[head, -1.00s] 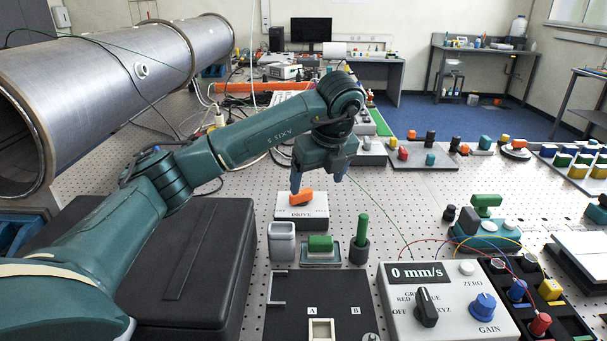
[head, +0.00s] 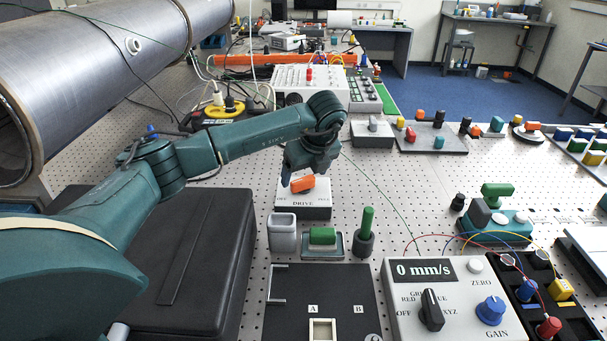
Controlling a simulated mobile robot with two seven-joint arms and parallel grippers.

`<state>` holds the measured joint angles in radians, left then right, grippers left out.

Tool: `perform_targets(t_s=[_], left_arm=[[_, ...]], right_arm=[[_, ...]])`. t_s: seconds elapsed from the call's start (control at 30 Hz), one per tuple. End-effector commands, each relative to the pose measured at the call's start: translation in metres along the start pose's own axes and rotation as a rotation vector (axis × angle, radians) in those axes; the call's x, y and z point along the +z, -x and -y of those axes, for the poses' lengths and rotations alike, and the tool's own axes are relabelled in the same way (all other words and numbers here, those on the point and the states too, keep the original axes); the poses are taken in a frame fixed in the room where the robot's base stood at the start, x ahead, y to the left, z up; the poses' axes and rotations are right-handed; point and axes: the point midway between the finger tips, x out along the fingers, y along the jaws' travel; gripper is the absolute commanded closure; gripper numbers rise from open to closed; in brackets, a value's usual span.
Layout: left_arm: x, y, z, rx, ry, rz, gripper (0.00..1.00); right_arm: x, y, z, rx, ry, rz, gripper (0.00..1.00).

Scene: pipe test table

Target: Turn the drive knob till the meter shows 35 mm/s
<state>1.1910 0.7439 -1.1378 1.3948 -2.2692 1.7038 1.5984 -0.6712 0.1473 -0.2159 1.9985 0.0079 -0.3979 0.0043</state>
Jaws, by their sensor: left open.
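The drive box (head: 318,211) is a white-topped box marked DRIVE, with an orange knob (head: 303,184) on top. The knob lies slanted. My left gripper (head: 302,177) is open at the knob, with its fingers beside it; I cannot tell whether they touch it. The meter box (head: 451,308) stands at the front right, and its display (head: 424,269) reads 0 mm/s. It carries a black selector knob (head: 431,310), a blue gain knob (head: 491,310) and a white zero button (head: 475,263). My right gripper is not in view.
A grey cup (head: 282,236), a green block on a small tray (head: 323,240) and a green peg in a holder (head: 366,230) stand just in front of the drive box. A black case (head: 190,250) lies to the left. Bare perforated table lies right of the drive box.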

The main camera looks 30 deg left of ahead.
Motion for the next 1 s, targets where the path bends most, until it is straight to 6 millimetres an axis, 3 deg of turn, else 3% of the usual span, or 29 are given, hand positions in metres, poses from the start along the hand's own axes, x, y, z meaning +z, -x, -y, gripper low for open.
perform_targets(t_s=[0.2,0.57,1.0], left_arm=[[0.0,-0.023,0.0,0.001,0.0,0.0,0.2],[0.0,-0.028,0.0,0.0,0.0,0.0,0.21],[0.0,-0.027,0.0,-0.001,0.0,0.0,0.57]], right_arm=[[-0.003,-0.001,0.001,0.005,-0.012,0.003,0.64],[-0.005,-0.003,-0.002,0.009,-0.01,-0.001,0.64],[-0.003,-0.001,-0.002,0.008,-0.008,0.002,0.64]])
